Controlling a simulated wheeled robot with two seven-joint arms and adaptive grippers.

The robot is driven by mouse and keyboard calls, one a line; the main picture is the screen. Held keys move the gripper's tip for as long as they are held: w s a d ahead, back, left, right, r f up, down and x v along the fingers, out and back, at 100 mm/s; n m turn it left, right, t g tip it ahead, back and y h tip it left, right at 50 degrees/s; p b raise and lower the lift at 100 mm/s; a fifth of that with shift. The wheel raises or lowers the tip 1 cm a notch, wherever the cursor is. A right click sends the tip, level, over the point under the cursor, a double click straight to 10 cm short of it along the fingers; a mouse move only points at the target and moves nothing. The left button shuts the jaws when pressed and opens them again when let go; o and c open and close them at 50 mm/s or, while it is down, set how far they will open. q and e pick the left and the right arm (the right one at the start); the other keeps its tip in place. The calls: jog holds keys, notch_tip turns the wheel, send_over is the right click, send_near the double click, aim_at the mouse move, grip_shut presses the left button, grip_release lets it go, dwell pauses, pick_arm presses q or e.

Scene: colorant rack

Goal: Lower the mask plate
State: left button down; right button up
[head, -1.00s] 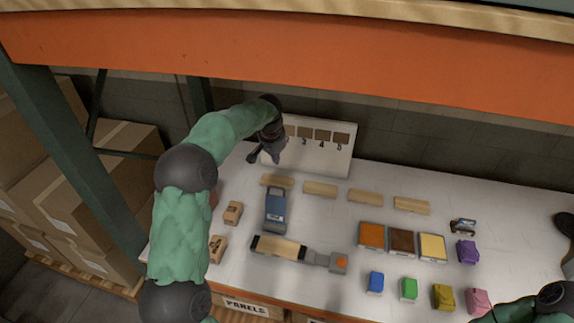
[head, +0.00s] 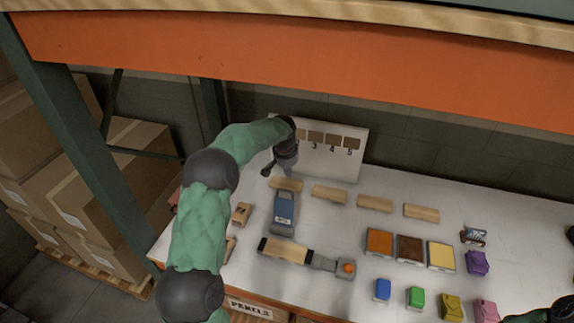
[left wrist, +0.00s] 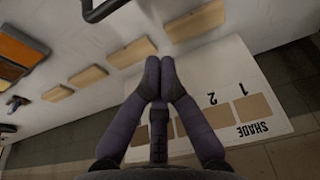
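My left gripper (head: 279,169) hangs in front of the left part of the white shade board (head: 333,165), above the table's back left. In the left wrist view its two fingertips (left wrist: 159,72) meet, with nothing seen between them. The board there shows "SHADE", numbers and brown squares (left wrist: 254,107). A blue-grey device (head: 284,212) stands below the gripper. A flat piece with a pale wood surface (head: 285,251) joins a grey arm with an orange spot (head: 346,268). I cannot tell which part is the mask plate.
A row of wooden blocks (head: 374,204) lies before the board. Orange, brown and yellow trays (head: 410,249) and several coloured packs (head: 415,298) are at the right. Cardboard boxes (head: 95,195) stand left of the green post (head: 80,140). An orange beam (head: 300,60) spans above.

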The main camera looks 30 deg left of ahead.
pick_arm(q)
jog(key=shift+s+d+f, duration=0.2)
jog(key=shift+s+f, duration=0.45)
jog(key=shift+s, duration=0.15)
jog(key=shift+s+d+f, duration=0.15)
jog(key=shift+s+f, duration=0.5)
jog(key=shift+s, duration=0.1)
